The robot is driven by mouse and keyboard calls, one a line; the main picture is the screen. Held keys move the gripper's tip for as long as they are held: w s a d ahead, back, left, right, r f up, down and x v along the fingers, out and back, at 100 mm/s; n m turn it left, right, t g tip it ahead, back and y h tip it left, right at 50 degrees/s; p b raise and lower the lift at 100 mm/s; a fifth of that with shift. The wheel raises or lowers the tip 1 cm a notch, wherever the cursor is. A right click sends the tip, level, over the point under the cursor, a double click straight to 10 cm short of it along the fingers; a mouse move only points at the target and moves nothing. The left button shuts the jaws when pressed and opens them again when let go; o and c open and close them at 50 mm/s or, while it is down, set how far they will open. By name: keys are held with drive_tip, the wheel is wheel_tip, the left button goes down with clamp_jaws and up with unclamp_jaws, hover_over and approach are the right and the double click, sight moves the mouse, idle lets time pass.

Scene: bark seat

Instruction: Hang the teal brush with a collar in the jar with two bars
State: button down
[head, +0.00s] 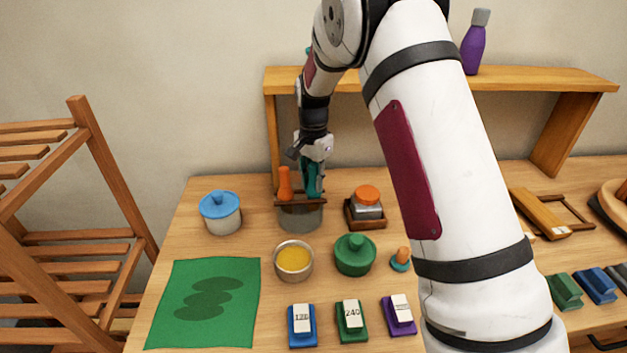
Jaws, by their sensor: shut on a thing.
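My gripper (314,155) points down at the back of the table and is shut on the teal brush (312,178). The brush is upright, and its lower part is at the bars over the jar (300,217). The jar is grey and see-through, with brown bars (288,202) across its top. An orange-handled brush (284,184) stands in the same jar, just left of the teal one. The collar is too small to make out, and I cannot tell whether it rests on the bars.
A yellow-filled bowl (294,260) and a green lidded pot (355,254) are in front. A wooden shelf (290,78) rises behind.

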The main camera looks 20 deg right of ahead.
sight(313, 164)
drive_tip(key=shift+f, duration=0.35)
drive_tip(key=c, duration=1.4)
unclamp_jaws()
drive_tip(key=shift+o, duration=0.8)
drive_tip(key=shift+o, duration=1)
drive_tip(key=shift+r, duration=3.5)
